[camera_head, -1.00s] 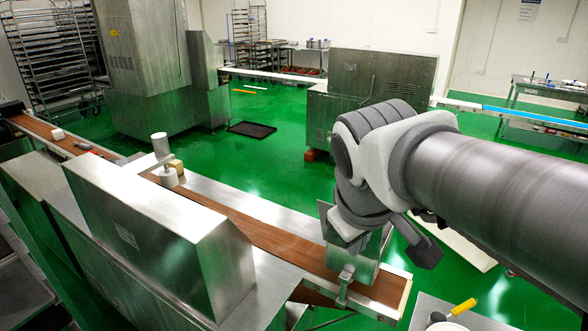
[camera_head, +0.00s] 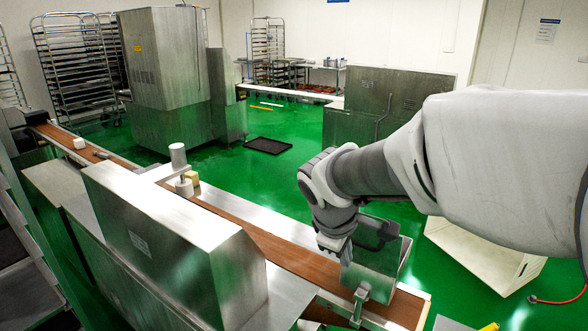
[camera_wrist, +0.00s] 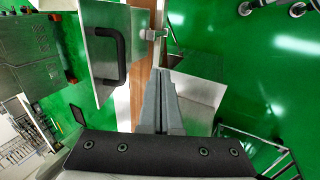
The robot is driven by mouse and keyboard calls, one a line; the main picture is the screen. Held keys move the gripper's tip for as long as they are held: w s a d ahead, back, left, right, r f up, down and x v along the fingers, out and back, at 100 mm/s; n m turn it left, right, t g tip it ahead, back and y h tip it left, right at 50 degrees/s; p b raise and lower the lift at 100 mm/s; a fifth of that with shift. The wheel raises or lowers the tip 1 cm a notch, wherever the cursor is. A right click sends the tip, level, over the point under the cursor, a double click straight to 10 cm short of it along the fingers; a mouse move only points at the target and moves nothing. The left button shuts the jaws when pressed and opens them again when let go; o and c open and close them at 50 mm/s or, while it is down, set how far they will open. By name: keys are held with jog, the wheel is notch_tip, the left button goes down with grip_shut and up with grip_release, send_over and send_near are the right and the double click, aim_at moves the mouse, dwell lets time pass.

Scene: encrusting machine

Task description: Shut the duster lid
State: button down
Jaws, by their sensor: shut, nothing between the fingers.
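The duster is a small metal box over the right end of the brown conveyor. Its metal lid (camera_head: 391,256) carries a dark handle (camera_head: 375,234). In the wrist view the lid (camera_wrist: 103,25) is a flat plate at upper left with its black handle (camera_wrist: 121,55); its exact angle is hard to tell. My gripper (camera_head: 343,254) is at the left side of the duster in the head view. In the wrist view my gripper (camera_wrist: 161,76) has its fingers together and empty, to the right of the handle and apart from it. Contact with the duster is unclear.
The conveyor belt (camera_head: 285,252) runs from upper left to lower right. A large metal housing (camera_head: 170,250) stands along its near side. A clamp (camera_head: 358,304) is at the duster's near edge. A pale open box (camera_head: 490,255) lies on the green floor to the right.

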aim_at(355, 244)
jog(key=shift+w+d+f+p, duration=0.25)
jog(key=shift+w+d, duration=0.45)
jog(key=shift+w, duration=0.25)
jog(key=shift+w+d+f+p, duration=0.1)
jog(key=shift+w+d+f, duration=0.15)
jog(key=shift+w+d, duration=0.6)
jog(key=shift+w+a+r, duration=0.1)
jog(key=shift+a, duration=0.05)
